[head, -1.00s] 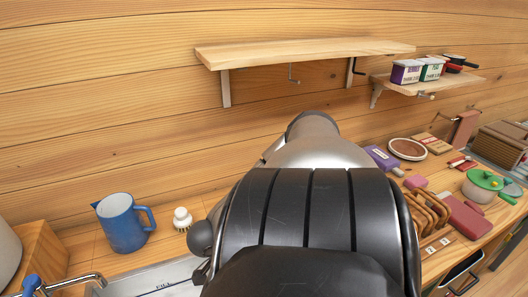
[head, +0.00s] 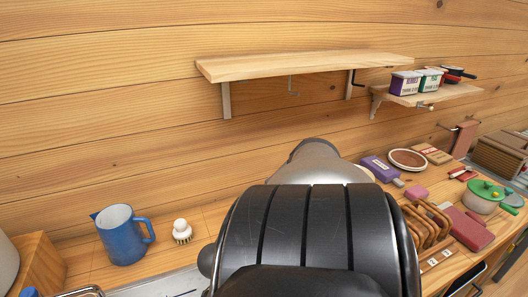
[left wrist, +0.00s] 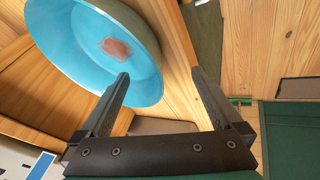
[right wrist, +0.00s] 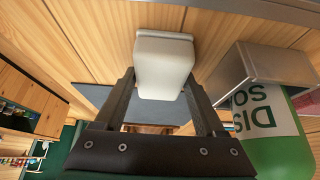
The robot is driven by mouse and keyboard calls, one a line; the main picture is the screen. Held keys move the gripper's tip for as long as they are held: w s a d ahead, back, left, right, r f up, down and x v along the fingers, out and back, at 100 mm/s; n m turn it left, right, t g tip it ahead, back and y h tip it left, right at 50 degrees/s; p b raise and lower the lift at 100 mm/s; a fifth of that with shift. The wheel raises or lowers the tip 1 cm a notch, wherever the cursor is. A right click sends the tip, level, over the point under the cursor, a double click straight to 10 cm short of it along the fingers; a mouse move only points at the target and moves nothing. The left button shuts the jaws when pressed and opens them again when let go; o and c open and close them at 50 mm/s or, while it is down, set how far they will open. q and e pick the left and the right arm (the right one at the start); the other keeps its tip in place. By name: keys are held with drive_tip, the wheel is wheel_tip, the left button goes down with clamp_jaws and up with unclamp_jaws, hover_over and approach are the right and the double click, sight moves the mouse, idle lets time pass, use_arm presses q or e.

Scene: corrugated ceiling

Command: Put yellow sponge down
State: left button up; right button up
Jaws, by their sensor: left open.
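I cannot make out a yellow sponge in any view. My left gripper (left wrist: 160,78) is open, with nothing seen between its fingers. A light blue bowl (left wrist: 75,45) with a reddish-brown patch inside lies beyond its left finger. My right gripper (right wrist: 160,80) has its fingers apart. A white block-like object (right wrist: 163,65) shows between and beyond its fingertips; I cannot tell whether they touch it. In the head view my own arm fills the middle and hides both grippers and part of the counter.
A green soap bottle (right wrist: 275,145) stands close right of my right gripper. The head view shows a blue jug (head: 121,238), a white brush (head: 181,232), a toast rack (head: 428,222), a green-lidded pot (head: 484,195) and a wall shelf (head: 300,65).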

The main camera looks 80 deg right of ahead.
drive_tip(key=o, duration=0.4)
drive_tip(key=shift+c, duration=0.2)
drive_tip(key=shift+r, duration=0.15)
drive_tip(key=v, duration=1.2)
drive_tip(key=shift+o, duration=0.2)
drive_tip(key=shift+d, duration=0.1)
